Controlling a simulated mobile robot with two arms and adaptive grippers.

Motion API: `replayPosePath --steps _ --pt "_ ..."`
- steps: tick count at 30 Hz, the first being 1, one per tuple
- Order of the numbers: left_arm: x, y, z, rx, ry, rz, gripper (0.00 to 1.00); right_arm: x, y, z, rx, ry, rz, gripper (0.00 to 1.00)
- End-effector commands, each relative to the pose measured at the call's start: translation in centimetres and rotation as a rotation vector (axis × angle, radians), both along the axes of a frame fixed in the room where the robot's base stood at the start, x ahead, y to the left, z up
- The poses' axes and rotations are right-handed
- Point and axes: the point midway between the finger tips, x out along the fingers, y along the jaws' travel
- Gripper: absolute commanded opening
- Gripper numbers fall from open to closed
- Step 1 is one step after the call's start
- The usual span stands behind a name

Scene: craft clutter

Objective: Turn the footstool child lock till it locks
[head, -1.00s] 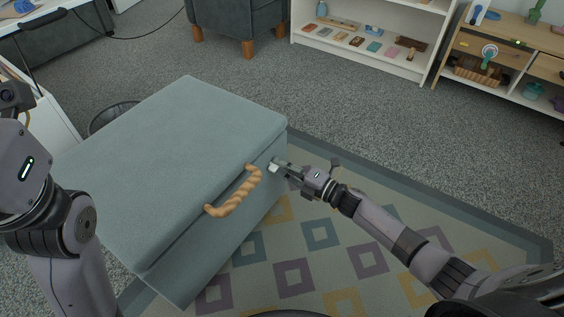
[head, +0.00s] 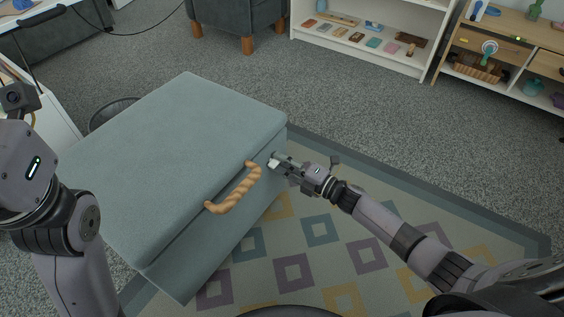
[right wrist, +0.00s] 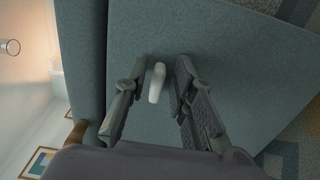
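The blue-grey footstool (head: 185,130) stands with its lid down, a twisted tan handle (head: 238,188) on its front edge. The child lock (head: 273,163) is a small white lever on the front face, right of the handle. In the right wrist view the lock (right wrist: 157,83) stands between my right gripper's fingers, nearer the left one, with visible gaps on both sides. My right gripper (head: 280,164) is open around the lock, not clamped on it. My left arm shows at the left edge of the head view; its gripper fingers are out of frame.
The footstool stands partly on a patterned rug (head: 320,234). A white shelf (head: 355,55) and a wooden cabinet (head: 510,50) stand at the back. A dark armchair (head: 228,18) is behind the footstool. The carpet between them is clear.

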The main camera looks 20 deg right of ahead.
Motion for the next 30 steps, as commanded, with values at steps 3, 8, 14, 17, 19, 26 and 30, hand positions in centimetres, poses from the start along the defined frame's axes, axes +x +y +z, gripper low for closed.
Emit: replayPosePath --steps 3,8,14,17,19,26,30 --pt "0.0 0.0 0.0 0.0 0.001 0.0 0.0 0.0 0.0 0.0 -0.001 -0.001 0.001 0.3" --pt "0.0 0.0 0.0 0.0 0.001 0.0 0.0 0.0 0.1 0.0 -0.001 -0.002 0.002 0.3" --pt "0.0 0.1 -0.1 -0.001 0.001 0.001 0.0 -0.9 -0.6 0.0 -0.002 -0.001 0.002 0.3" --pt "0.0 0.1 0.0 -0.001 0.001 0.001 0.0 -2.2 -1.7 -0.1 -0.003 0.001 0.001 0.3" --pt "0.0 0.1 0.0 -0.001 0.001 0.001 0.0 -3.5 -2.6 -0.2 -0.003 0.003 0.0 0.3" --pt "0.0 0.0 0.0 -0.001 0.0 0.001 0.0 -7.2 -5.5 -0.1 -0.003 0.002 0.001 0.3" --pt "0.0 0.0 0.0 -0.001 0.0 0.001 0.0 -8.7 -6.7 -0.1 0.0 0.002 0.001 0.3"
